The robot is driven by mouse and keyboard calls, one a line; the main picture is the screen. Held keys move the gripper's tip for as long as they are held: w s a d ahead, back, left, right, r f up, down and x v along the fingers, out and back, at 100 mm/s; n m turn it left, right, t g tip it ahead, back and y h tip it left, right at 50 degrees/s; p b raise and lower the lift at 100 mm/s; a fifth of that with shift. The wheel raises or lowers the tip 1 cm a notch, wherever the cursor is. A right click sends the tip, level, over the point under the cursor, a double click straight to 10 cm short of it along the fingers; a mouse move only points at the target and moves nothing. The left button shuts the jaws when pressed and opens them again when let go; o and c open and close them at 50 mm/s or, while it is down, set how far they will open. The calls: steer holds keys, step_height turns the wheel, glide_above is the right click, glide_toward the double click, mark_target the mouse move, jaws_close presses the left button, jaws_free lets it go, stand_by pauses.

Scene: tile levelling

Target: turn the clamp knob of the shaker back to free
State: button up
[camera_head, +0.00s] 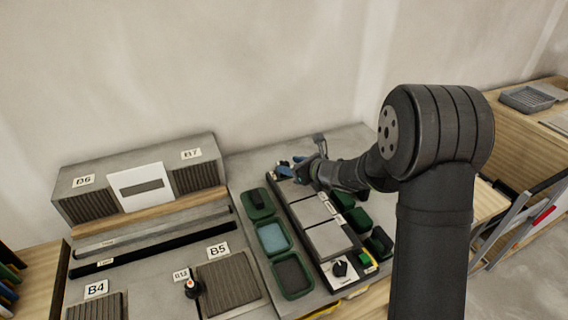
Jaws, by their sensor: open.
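A long dark-framed unit (325,241) with light grey plates lies on the right part of the bench; I take it for the shaker. A black knob on a white dial (339,268) sits at its near end; its setting is too small to read. My gripper (296,167) is open over the far end of this unit, well away from that knob. Small blue parts show beside the jaws. My gripper and wrist hide part of the far end, so I cannot tell whether another knob is there or whether the jaws touch anything.
Green trays (292,276) line the unit's left side, and green-and-black blocks (378,243) its right. Another black knob (191,288) stands by the B5 pad (228,282). A grey vented housing (140,180) stands at the back left.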

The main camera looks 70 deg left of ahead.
mark_target(285, 163)
steer(key=shift+x, duration=2.05)
steer(key=c, duration=1)
